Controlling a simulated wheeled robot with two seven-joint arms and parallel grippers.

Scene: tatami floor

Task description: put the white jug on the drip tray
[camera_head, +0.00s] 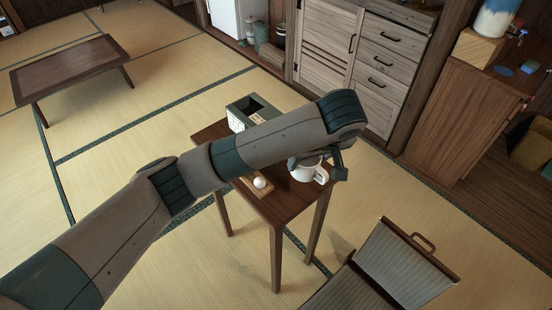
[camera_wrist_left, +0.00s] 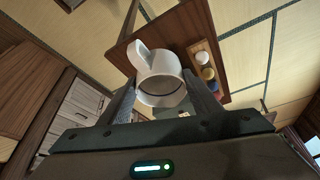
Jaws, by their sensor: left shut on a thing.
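The white jug (camera_head: 306,174) is at the right end of the small dark wooden table (camera_head: 290,205), partly hidden by my left arm. In the left wrist view the jug (camera_wrist_left: 160,78) sits between the fingers of my left gripper (camera_wrist_left: 160,98), its mouth towards the camera and its handle at the upper left. My left gripper (camera_head: 335,168) is shut on the jug. I cannot tell whether the jug touches the table. I cannot make out a drip tray for certain; my arm covers part of the tabletop. My right gripper is not in view.
A narrow wooden tray (camera_head: 262,192) holds a white ball-like thing; in the left wrist view this tray (camera_wrist_left: 207,68) holds several small round things. A dark green box (camera_head: 241,115) stands at the table's far end. A folding chair (camera_head: 385,270) stands at the front right.

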